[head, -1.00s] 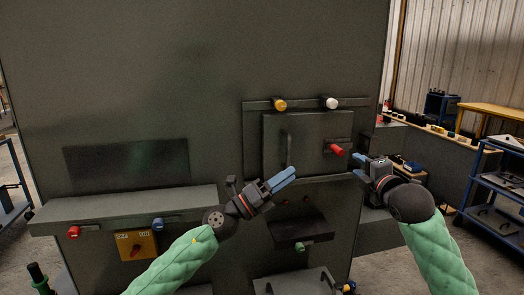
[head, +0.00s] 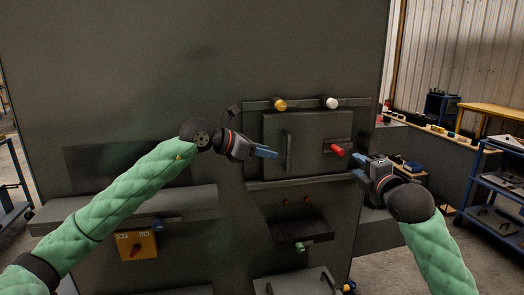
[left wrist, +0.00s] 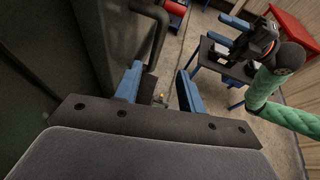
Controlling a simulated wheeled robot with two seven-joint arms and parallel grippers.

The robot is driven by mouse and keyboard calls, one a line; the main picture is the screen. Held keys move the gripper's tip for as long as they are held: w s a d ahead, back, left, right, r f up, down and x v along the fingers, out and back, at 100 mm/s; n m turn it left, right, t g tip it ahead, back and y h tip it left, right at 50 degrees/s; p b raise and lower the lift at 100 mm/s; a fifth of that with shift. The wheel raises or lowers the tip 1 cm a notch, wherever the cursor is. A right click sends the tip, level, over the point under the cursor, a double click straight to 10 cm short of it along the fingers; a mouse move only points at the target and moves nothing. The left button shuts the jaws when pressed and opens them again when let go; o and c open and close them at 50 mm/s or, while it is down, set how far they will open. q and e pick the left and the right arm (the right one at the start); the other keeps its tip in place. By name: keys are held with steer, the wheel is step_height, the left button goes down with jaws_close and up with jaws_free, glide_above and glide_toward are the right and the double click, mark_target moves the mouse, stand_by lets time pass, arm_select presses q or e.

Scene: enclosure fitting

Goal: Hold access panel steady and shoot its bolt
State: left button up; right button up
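The access panel (head: 308,132) is a dark square plate set in the front of the big dark enclosure. It has a vertical bar handle (head: 288,150) at its left and a bolt with a red knob (head: 338,150) at its right. My left gripper (head: 267,152) is open, just left of the handle and apart from it. In the left wrist view its blue fingers (left wrist: 160,88) are spread with nothing between them, and the dark handle (left wrist: 155,30) shows beyond. My right gripper (head: 359,163) is open and empty, right of and slightly below the red knob.
A yellow knob (head: 280,104) and a white knob (head: 330,102) sit on the rail above the panel. A ledge (head: 300,228) with a green knob juts out below. A yellow switch box (head: 136,243) is at the lower left. A blue cart (head: 496,185) stands right.

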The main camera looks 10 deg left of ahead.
arm_select(q)
steer(key=x, duration=0.7)
steer(key=shift+w+f+y, duration=0.2)
steer(key=shift+w+y, duration=0.1)
steer(key=shift+w, duration=0.1)
steer(key=shift+c, duration=0.2)
jaws_close()
